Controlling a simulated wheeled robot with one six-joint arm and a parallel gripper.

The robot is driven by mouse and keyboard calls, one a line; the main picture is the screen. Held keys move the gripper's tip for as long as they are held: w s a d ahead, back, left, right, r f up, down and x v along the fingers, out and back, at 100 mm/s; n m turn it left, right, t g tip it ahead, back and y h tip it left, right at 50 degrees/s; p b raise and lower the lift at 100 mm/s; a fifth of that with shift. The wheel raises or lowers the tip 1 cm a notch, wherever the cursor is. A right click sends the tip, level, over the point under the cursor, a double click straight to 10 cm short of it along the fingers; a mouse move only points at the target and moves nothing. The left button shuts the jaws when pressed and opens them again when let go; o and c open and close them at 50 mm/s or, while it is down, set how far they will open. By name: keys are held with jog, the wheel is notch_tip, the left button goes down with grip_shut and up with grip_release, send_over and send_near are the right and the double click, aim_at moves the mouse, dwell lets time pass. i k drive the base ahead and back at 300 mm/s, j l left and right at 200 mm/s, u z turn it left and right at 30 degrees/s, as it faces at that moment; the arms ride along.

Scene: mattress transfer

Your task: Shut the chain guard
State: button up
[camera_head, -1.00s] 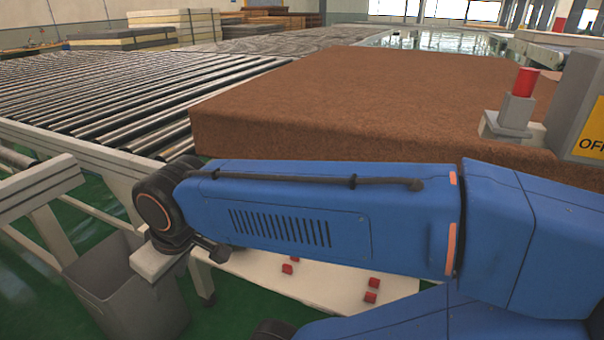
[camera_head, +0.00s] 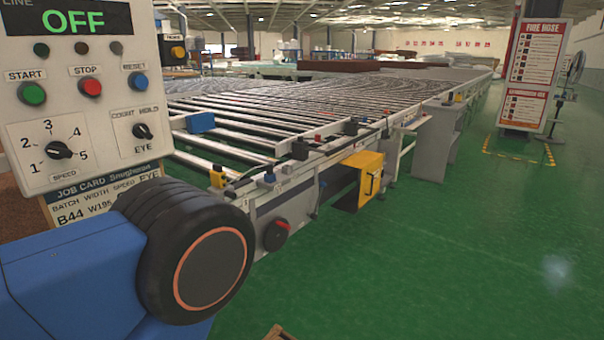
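A yellow box-like cover (camera_head: 368,174) is fixed to the near side of the roller conveyor (camera_head: 290,189), right of the picture's middle. It looks like the chain guard. It sticks out from the frame, with a dark area at its left and below. I cannot tell from here how far open it is. My gripper is not in view; only a blue link and a black joint of my arm show at the lower left.
A control panel (camera_head: 40,122) reading OFF, with START, STOP and RESET buttons and a speed dial, stands close at left. A job card (camera_head: 82,205) hangs below it. Green floor (camera_head: 450,260) is clear at right. A fire hose sign (camera_head: 532,70) stands farther back.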

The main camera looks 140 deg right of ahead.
aim_at(370, 164)
jog(key=k+j+z, duration=0.2)
jog(key=k+j, duration=0.15)
jog(key=k+j+z, duration=0.2)
jog(key=k, duration=0.25)
jog(key=k+j+z, duration=0.35)
jog(key=z, duration=4.25)
jog(key=i+l, duration=0.05)
jog(key=l, duration=0.05)
